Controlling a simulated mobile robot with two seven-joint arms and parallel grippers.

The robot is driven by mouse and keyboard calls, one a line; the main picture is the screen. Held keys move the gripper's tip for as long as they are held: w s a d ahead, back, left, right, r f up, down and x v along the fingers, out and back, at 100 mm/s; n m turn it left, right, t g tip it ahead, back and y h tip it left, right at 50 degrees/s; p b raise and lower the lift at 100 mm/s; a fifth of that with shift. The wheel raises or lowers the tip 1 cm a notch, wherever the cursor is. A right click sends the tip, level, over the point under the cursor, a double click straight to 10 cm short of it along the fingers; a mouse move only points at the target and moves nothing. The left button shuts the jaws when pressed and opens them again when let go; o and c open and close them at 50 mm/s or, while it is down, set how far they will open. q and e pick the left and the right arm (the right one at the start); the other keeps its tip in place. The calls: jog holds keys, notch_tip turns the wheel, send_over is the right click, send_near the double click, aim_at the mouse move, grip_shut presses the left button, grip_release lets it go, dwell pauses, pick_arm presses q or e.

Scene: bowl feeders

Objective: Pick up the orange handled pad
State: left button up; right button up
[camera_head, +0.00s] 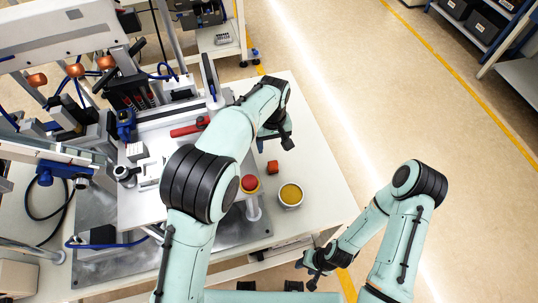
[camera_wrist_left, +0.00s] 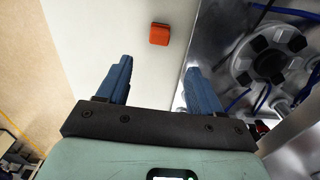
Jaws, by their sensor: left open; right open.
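The orange handled pad (camera_head: 272,167) is a small orange-red block on the white table, right of the machine plate. It also shows in the left wrist view (camera_wrist_left: 159,34), lying beyond the gap between the blue fingers. My left gripper (camera_head: 284,141) is open and empty, just above the pad in the head view and apart from it; its fingers show spread in the left wrist view (camera_wrist_left: 158,68). My right gripper (camera_head: 311,271) is at the front edge of the table, low in the picture, holding nothing visible.
A round dish with yellow contents (camera_head: 290,194) stands just below the pad. The machine with a red handle (camera_head: 188,128) fills the left side. The table's right strip (camera_head: 325,180) is clear.

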aim_at(273, 162)
pick_arm(q)
jog(key=f, duration=0.7)
jog(key=shift+s+f, duration=0.1)
jog(key=shift+s, duration=0.2)
jog(key=shift+w+d+f, duration=0.1)
jog(key=shift+d+f, duration=0.05)
jog(key=shift+f, duration=2.65)
jog(key=c, duration=1.1)
